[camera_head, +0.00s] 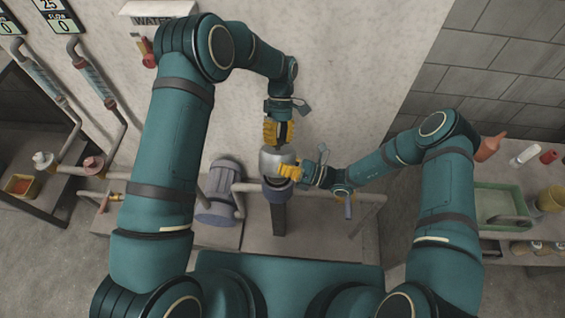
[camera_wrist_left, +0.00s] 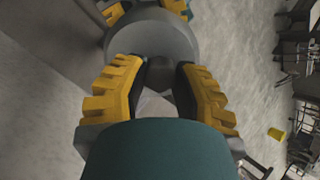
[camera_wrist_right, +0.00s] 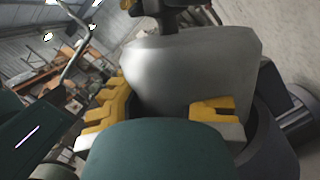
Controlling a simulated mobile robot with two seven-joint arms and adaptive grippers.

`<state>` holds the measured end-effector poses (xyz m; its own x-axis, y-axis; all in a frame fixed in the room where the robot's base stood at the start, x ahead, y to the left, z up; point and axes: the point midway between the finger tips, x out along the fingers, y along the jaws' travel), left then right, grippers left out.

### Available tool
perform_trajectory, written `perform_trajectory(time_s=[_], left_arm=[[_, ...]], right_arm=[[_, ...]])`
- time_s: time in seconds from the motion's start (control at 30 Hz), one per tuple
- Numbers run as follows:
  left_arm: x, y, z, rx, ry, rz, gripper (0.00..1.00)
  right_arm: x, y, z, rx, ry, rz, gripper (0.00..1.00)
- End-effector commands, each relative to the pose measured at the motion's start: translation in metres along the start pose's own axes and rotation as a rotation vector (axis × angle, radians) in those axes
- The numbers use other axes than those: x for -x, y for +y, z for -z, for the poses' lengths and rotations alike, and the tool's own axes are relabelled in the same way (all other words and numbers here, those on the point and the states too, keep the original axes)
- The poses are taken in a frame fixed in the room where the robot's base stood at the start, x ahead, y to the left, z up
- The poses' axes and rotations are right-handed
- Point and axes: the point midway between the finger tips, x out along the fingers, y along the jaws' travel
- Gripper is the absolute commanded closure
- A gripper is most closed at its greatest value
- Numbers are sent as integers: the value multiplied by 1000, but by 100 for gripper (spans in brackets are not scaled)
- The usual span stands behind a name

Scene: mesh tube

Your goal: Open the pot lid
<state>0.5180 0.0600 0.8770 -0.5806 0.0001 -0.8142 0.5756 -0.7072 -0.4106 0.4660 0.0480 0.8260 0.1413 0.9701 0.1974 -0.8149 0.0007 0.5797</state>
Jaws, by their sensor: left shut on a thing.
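The grey metal pot (camera_head: 270,163) stands upright in the middle, in a dark round holder (camera_head: 273,193). Its round lid (camera_wrist_left: 180,40) fills the upper part of the left wrist view. My left gripper (camera_head: 279,143) is above the pot, shut on the lid's dark knob (camera_wrist_left: 160,72). My right gripper (camera_head: 291,171) is at the pot's right side, its fingers spread about the pot body (camera_wrist_right: 190,75) in the right wrist view. I cannot tell whether they press on it. No clear gap shows between lid and pot.
A grey motor pump (camera_head: 218,195) with pipes stands to the left of the pot. A green tray (camera_head: 497,202) and several small containers lie on the bench at far right. A pale wall stands behind.

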Motion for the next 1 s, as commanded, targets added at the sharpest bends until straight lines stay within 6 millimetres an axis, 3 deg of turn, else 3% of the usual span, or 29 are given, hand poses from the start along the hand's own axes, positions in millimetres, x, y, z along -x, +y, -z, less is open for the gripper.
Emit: perform_trajectory(time_s=[0.2, 0.4, 0.43, 0.5, 0.53, 0.87, 1.0], left_arm=[[-1, 0, 0, 0, 0, 1, 100], [-2, 0, 0, 0, -1, 3, 100], [-2, 0, 0, 0, -1, 3, 66], [-2, 0, 0, 0, -2, 4, 41], [-2, 0, 0, 0, -1, 3, 37], [1, 0, 0, 0, 0, 0, 37], [14, 1, 0, 1, 2, -2, 37]], right_arm=[[-3, -1, -14, 2, -1, -1, 100], [-4, -1, -16, 4, -5, -2, 100], [-4, -1, -16, 5, -6, -2, 100], [-4, -1, -17, 5, -6, -3, 100], [-4, -1, -17, 5, -6, -3, 100], [-3, -1, -14, 1, -1, -1, 100], [-3, -1, -14, 1, -1, -1, 100]])
